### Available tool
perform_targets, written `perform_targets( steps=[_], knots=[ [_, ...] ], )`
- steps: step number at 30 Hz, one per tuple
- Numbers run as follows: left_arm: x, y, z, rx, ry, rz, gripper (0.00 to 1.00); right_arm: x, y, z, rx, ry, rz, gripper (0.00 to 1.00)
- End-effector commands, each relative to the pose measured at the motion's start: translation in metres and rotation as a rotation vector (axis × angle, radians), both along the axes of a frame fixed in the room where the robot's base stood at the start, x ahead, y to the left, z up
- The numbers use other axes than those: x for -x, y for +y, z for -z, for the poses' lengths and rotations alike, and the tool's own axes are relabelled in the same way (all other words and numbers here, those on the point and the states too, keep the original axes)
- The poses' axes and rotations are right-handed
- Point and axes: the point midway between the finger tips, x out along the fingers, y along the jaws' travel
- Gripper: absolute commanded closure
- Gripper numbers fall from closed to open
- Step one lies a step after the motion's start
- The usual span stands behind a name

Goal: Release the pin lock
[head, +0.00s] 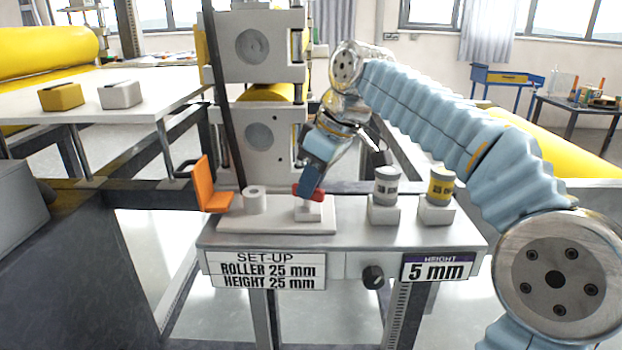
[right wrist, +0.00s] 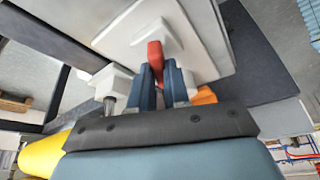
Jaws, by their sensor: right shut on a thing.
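The pin lock's red handle (head: 309,192) sits on a small white block (head: 313,212) on a pale base plate (head: 290,228). My right gripper (head: 309,186) reaches down to the handle from the right and is shut on it. In the right wrist view the red handle (right wrist: 155,56) shows between the dark blue fingers of the right gripper (right wrist: 160,72). The fingers hide part of the handle, and I cannot tell whether the pin itself is in or out. My left gripper is not in view.
An orange bracket (head: 208,185) and a white hollow cylinder (head: 254,200) stand left of the handle. A grey-labelled roller (head: 386,186) and a yellow one (head: 440,185) stand to the right on white blocks. A black knob (head: 373,277) and signs are on the table's front.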

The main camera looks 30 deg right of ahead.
Motion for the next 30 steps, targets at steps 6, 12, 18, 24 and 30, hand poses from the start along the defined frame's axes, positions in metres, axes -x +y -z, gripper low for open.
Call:
perform_targets(
  steps=[6,12,18,24,30],
  knots=[
    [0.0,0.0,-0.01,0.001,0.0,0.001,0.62,-0.001,0.0,-0.002,-0.001,0.001,-0.164,1.0],
    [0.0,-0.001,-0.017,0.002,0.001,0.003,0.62,-0.002,-0.001,-0.002,-0.001,-0.001,-0.304,1.0],
    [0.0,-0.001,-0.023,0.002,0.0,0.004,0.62,-0.002,-0.001,-0.002,-0.001,-0.002,-0.405,1.0],
    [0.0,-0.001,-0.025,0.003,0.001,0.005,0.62,-0.002,-0.002,-0.001,0.0,-0.001,-0.459,1.0],
    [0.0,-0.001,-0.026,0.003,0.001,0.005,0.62,-0.002,-0.002,0.0,0.0,-0.002,-0.476,1.0]
  ],
)
